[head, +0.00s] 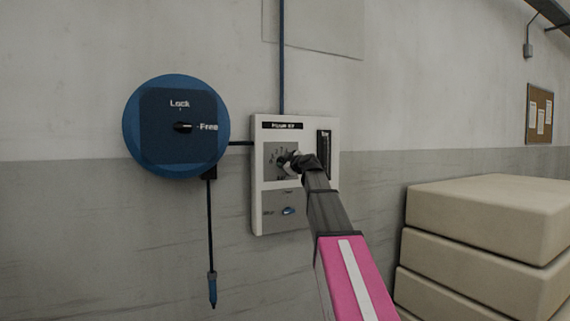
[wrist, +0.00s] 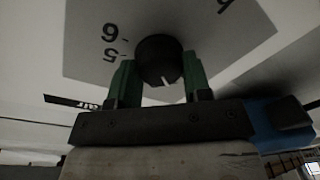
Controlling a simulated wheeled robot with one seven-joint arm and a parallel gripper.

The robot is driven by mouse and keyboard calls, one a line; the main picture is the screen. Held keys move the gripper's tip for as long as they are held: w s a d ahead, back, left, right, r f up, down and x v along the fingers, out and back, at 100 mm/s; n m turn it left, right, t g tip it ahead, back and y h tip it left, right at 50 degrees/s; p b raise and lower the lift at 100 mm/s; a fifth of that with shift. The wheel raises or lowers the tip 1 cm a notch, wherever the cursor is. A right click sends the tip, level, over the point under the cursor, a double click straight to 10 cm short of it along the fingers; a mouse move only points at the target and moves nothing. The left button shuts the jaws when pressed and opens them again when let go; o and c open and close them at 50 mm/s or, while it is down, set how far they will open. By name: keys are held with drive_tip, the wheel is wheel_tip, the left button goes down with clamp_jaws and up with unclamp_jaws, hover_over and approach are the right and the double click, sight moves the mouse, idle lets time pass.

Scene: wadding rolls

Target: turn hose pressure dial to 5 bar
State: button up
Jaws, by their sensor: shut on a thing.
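The pressure dial is a round black knob (wrist: 158,52) on a grey scale plate (wrist: 95,62) with black numbers, seen close in the wrist view. A short white mark on the knob points toward the bottom of that view, away from the numerals visible at upper left. My gripper (wrist: 160,78) has its two green fingers on either side of the knob, shut on it. In the head view my gripper (head: 292,160) reaches the white control panel (head: 262,220) from the lower right and covers most of the knob. The exact reading cannot be told.
A blue hose reel (head: 135,150) marked Lock and Free is on the wall left of the panel, with a hose and nozzle (head: 212,290) hanging below. A small blue switch (head: 288,211) sits under the dial. Stacked beige blocks (head: 490,215) stand at the right.

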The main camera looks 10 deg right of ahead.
drive_tip(key=m+h, duration=0.1)
drive_tip(key=m, duration=1.1)
drive_tip(key=m+t+h, duration=0.1)
drive_tip(key=m, duration=1.1)
drive_tip(key=shift+f, duration=0.15)
idle(0.4)
drive_tip(key=o, duration=0.9)
drive_tip(key=shift+s, duration=0.1)
